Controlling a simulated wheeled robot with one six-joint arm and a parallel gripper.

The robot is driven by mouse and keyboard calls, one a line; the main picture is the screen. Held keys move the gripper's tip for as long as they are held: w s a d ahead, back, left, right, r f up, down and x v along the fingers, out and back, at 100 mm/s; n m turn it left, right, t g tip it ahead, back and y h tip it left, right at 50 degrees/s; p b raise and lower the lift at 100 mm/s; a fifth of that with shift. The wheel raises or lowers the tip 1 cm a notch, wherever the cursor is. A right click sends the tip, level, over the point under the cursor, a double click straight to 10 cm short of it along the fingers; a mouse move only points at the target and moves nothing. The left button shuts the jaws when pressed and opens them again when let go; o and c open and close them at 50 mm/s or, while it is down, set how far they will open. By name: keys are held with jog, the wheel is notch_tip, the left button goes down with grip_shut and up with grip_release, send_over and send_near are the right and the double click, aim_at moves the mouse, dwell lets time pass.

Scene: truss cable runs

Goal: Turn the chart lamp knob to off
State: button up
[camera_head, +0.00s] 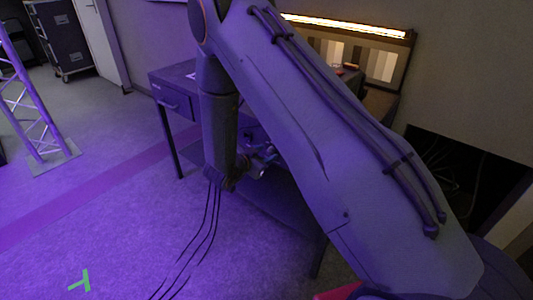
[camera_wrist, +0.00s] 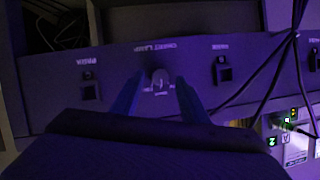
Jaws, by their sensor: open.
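My gripper (camera_wrist: 157,84) is open, with one dark finger on each side of the knob. I cannot tell whether either finger touches it. In the head view my arm hides the knob. There the chart (camera_head: 380,64) has pale and brown patches under a lit lamp bar (camera_head: 345,25).
Dark cables (camera_wrist: 262,75) hang at the right, above a small device with lit indicators (camera_wrist: 290,135). In the head view, a desk (camera_head: 170,92) stands behind my arm; a truss (camera_head: 28,95) stands left. Open floor lies at lower left.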

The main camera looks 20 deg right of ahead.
jog(key=shift+w+d+f, duration=0.3)
jog(key=shift+w+d, duration=0.15)
grip_shut()
jog(key=n+g, duration=0.1)
jog(key=n+g+h+p, duration=0.1)
jog(key=n, duration=0.1)
jog(key=shift+w+a+r, duration=0.1)
jog(key=shift+w+a, duration=0.05)
jog(key=shift+w, duration=0.05)
jog(key=n+g+h, duration=0.1)
jog(key=n+h, duration=0.1)
jog(key=n, duration=0.1)
jog(key=shift+w+a+n+g, duration=0.15)
jog(key=shift+n+g, duration=0.15)
jog(key=shift+g, duration=0.1)
dwell(0.5)
